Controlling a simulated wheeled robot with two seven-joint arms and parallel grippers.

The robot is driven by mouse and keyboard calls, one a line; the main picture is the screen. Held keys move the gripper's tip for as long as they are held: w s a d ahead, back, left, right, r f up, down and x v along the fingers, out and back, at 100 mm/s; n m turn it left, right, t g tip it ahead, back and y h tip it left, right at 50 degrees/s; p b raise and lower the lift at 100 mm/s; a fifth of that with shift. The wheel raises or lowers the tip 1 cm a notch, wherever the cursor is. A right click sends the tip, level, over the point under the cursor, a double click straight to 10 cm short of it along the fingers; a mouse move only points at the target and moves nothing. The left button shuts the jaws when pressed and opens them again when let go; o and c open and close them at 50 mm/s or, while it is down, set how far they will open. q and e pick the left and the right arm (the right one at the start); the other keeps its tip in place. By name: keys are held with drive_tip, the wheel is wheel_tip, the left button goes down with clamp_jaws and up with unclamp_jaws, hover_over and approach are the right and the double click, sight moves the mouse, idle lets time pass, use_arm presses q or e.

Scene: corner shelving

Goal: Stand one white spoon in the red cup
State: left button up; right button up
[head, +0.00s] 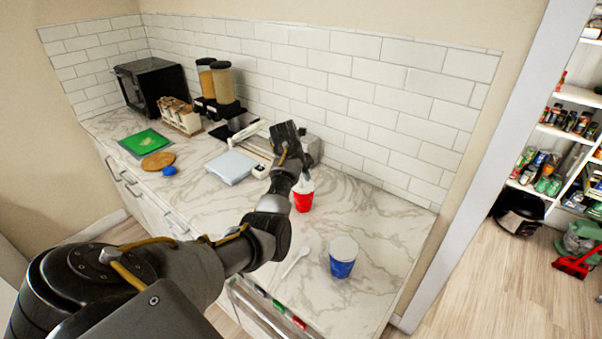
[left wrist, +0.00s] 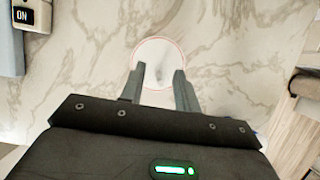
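The red cup (head: 303,201) stands upright on the marble counter. In the left wrist view its round white inside and thin red rim (left wrist: 160,40) show from above. A faint pale, narrow shape (left wrist: 159,74) shows inside it; I cannot tell whether this is a spoon. My left gripper (left wrist: 158,78) points down over the cup, its two fingers apart at the near side of the rim. In the head view, my arm mostly hides the fingers. A white spoon (head: 295,262) lies on the counter in front of the red cup. My right gripper is not in view.
A blue cup (head: 343,259) with a white top stands near the front edge, right of the spoon. Counter right of the red cup is clear.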

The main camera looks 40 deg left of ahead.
use_arm(q)
drive_tip(key=b+v, duration=0.1)
drive_tip(key=v, duration=1)
drive_tip(key=shift+f, duration=0.2)
idle(1.0)
